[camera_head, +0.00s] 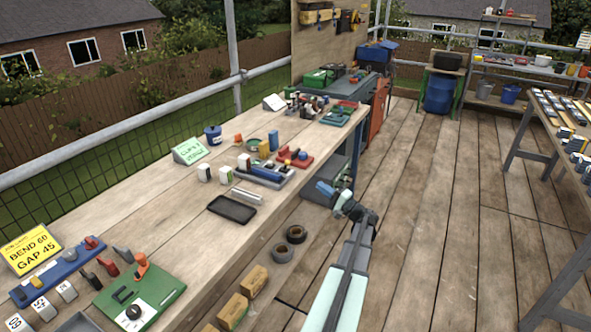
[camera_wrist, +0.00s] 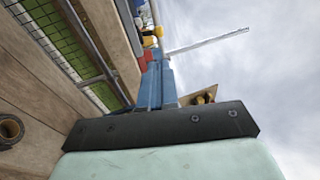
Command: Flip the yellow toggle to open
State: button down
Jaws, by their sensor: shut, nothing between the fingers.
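A small yellow knob (camera_head: 36,282), which looks like the yellow toggle, sits on a blue bar (camera_head: 60,271) at the near left end of the workbench. A grey knob and a red knob sit further along the same bar. The yellow knob is too small to tell which way it is set. My gripper (camera_head: 322,187) is far to the right of it, by the bench's right edge. In the wrist view my gripper (camera_wrist: 157,65) shows its blue fingers shut and empty. I cannot make out the toggle in the wrist view.
A yellow sign (camera_head: 31,248) stands behind the bar. A green board (camera_head: 155,284) with an orange lever lies to its right. A black tray (camera_head: 232,209) lies mid-bench, with blocks and a red tool (camera_head: 294,158) beyond. The bench between board and tray is mostly clear.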

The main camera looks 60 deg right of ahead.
aim_at(288, 162)
jog(key=x, duration=1.4)
jog(key=shift+f, duration=0.1)
jog(key=shift+w+r+g, duration=0.15)
jog(key=shift+r+g, duration=0.15)
jog(key=shift+g, duration=0.3)
jog(key=shift+w+r+n+g+y, duration=0.35)
jog(key=shift+r+g, duration=0.2)
jog(key=shift+g, duration=0.45)
jog(key=w+g, duration=0.1)
jog(key=g, duration=0.1)
jog(key=r+g, duration=0.1)
jog(key=g, duration=0.1)
jog(key=shift+w+d+r+n, duration=0.15)
jog(key=shift+w+n, duration=0.1)
jog(key=shift+w, duration=0.15)
jog(key=shift+r, duration=0.65)
